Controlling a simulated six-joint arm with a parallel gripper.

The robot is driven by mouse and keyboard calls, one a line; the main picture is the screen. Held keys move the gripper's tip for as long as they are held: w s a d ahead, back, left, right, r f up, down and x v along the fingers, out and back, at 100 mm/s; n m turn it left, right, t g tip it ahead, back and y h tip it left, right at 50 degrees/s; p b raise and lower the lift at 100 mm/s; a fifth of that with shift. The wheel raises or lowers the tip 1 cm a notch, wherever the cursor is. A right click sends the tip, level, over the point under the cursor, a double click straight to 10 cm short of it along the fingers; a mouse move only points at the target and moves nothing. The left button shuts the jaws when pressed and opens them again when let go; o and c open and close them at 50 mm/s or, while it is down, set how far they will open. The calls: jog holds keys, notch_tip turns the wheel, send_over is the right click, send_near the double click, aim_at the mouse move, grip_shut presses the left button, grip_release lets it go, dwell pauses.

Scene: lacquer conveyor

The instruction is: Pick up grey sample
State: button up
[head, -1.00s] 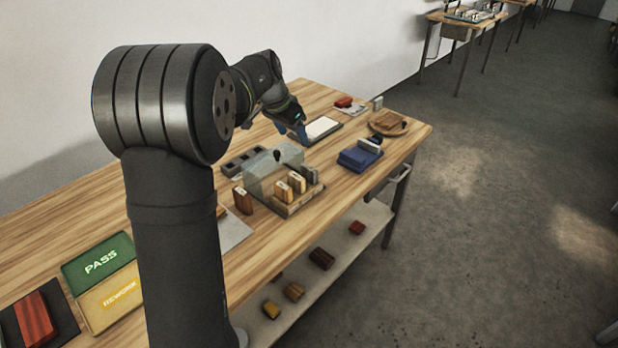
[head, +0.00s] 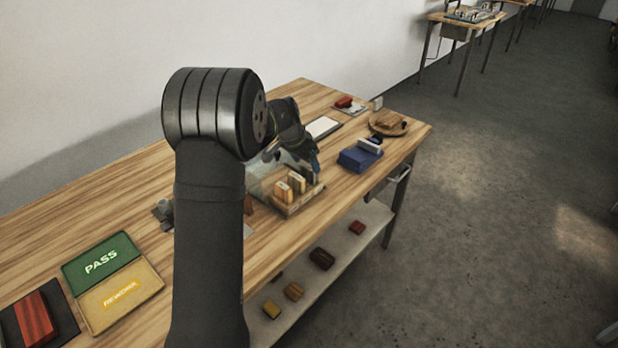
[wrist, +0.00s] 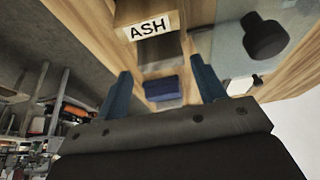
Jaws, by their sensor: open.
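A rack (head: 298,207) on the bench holds upright wooden sample blocks. A dark grey block (head: 309,177) stands at its far end, partly hidden by my gripper, and looks like the grey sample. Another pale grey block (head: 369,146) lies on a blue box (head: 352,160), so I cannot be sure which is meant. My gripper (head: 314,162) is over the far end of the rack, fingers apart. In the wrist view, my gripper (wrist: 162,75) has nothing between its fingertips. A block labelled ASH (wrist: 148,28) is ahead, and the blue box (wrist: 162,89) shows beyond the fingers.
A clear cover with a black knob (wrist: 264,38) stands beside the rack, close to my gripper. PASS (head: 101,259) and REWORK (head: 121,293) trays are at the near left.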

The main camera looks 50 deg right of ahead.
aim_at(309, 167)
jog(key=x, duration=0.4)
jog(key=shift+d+f, duration=0.1)
jog(key=shift+f, duration=0.05)
jog(key=c, duration=0.8)
jog(key=shift+o, duration=0.2)
